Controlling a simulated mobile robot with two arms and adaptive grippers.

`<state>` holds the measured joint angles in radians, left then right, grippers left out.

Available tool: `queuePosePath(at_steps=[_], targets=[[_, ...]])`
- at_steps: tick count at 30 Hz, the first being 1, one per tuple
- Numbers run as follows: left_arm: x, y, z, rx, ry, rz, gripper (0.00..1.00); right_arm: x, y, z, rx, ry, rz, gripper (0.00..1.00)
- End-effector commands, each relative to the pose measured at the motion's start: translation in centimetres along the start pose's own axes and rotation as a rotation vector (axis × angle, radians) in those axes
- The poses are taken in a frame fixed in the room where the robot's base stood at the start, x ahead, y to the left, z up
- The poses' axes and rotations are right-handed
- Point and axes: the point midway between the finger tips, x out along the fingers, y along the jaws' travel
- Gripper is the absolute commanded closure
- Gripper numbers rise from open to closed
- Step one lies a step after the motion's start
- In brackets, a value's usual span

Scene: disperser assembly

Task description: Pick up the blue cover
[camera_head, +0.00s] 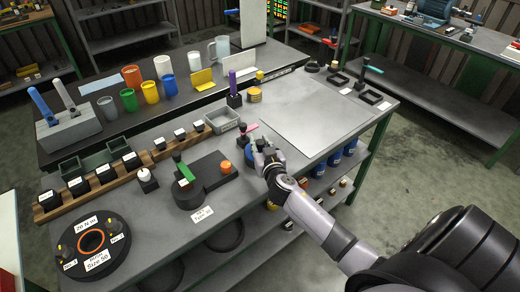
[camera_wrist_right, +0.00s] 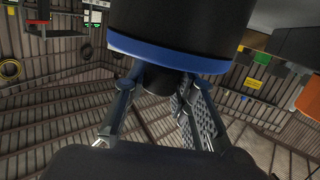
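The blue cover (camera_head: 248,154) shows only in part in the head view, on the front of the table just left of my right gripper (camera_head: 260,157). In the right wrist view a large dark round body with a blue rim (camera_wrist_right: 175,55) fills the top, close to the fingers of my right gripper (camera_wrist_right: 160,84). A short dark knob stands out from the blue rim between the two fingers. The fingers are spread around the knob; whether they press on it cannot be told. My left gripper is not in view.
A grey tray (camera_head: 222,121) and a purple-handled tool (camera_head: 233,90) stand behind the gripper. A dark block with an orange knob (camera_head: 226,167) is to the left. A pale flat sheet (camera_head: 312,115) lies to the right. Blue-and-dark cylinders (camera_head: 334,158) sit below the table top.

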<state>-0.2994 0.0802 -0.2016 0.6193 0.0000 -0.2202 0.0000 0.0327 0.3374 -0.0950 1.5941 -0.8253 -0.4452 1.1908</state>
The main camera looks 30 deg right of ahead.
Motion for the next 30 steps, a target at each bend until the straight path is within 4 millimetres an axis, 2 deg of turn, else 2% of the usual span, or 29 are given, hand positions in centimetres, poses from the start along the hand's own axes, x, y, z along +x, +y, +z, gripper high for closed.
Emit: queuePosePath(at_steps=[10, 25, 30], targets=[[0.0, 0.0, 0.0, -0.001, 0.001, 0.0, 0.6, 0.0, 0.0, 0.0, 0.0, 0.0, 0.0, 1.0], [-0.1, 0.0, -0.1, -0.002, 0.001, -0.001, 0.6, 0.0, 0.0, -0.2, 0.0, 0.003, 0.0, 1.0], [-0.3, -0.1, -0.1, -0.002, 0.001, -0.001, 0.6, -0.1, 0.0, -1.4, 0.001, 0.006, 0.0, 1.0]])
